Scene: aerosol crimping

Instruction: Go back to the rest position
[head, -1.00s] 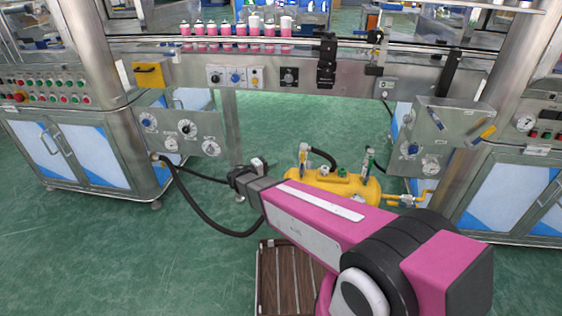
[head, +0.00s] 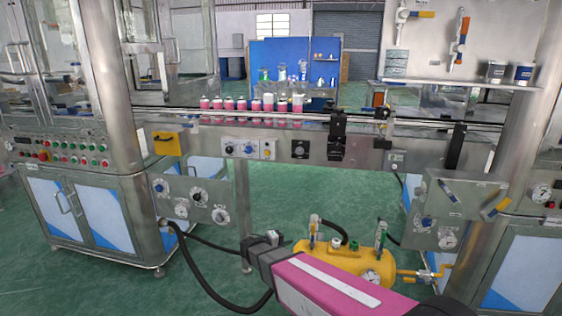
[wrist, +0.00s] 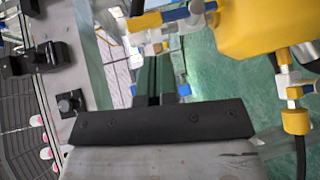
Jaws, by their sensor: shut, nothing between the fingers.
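My gripper (head: 263,241) is in the lower middle of the head view, at the end of my pink arm. It is in front of the conveyor and just left of the yellow tank in the picture. In the wrist view its dark fingers (wrist: 157,80) are together, with nothing held between them. Part of my arm is cut off by the bottom edge of the head view.
A yellow tank (head: 335,262) with valves and a black hose is close to my gripper; it also shows in the wrist view (wrist: 255,25). Pink-and-white cans (head: 255,106) stand on the conveyor (head: 320,150). A steel cabinet (head: 95,215) stands at left. Green floor is open below the conveyor.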

